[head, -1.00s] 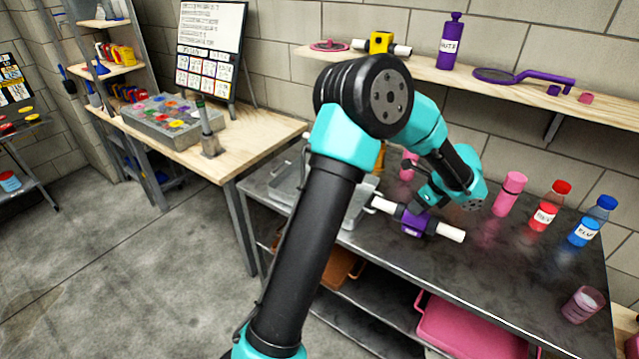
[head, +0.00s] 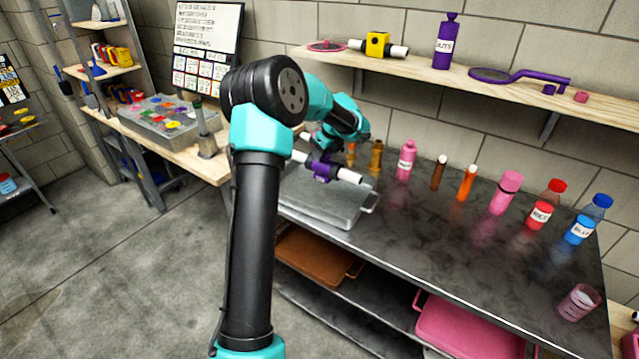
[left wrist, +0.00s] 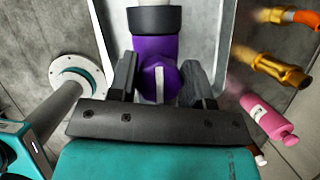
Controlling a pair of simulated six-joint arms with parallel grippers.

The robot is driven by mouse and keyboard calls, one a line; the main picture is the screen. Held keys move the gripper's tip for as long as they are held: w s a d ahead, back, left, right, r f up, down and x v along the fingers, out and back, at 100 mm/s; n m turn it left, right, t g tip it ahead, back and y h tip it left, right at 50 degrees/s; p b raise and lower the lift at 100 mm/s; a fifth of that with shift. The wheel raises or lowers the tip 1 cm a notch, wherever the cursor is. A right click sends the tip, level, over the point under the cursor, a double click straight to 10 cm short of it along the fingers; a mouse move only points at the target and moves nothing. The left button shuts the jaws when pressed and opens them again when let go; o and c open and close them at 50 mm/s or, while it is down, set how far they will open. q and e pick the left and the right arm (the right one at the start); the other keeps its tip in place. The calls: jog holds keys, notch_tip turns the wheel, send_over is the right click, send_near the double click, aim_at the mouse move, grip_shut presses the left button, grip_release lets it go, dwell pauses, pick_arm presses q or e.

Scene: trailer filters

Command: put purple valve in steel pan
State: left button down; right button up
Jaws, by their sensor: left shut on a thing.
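The purple valve (head: 322,168) has a purple body with white pipe ends. My left gripper (head: 318,152) is shut on it and holds it above the steel pan (head: 345,213), near the pan's back part. In the left wrist view the purple valve (left wrist: 157,72) sits between the two dark fingers (left wrist: 160,82), with a black collar beyond it. The pan's light wall (left wrist: 209,45) shows behind the valve there. The pan is a shallow grey tray on the dark table top, partly hidden by my arm. My right gripper is not in view.
A brass fitting (head: 376,157) and a pink bottle (head: 405,160) stand behind the pan. Brown and orange tubes, a pink bottle, a red bottle (head: 541,210) and a blue bottle (head: 588,222) stand to the right. The table's middle is clear. A wall shelf (head: 480,85) is above.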

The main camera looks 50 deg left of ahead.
aim_at(324, 176)
pick_arm(q)
jog(key=shift+f, duration=3.1)
jog(key=shift+f, duration=1.9)
jog(key=shift+f, duration=0.1)
jog(key=c, duration=0.5)
grip_release()
jog(key=shift+c, duration=0.2)
jog(key=v, duration=1.2)
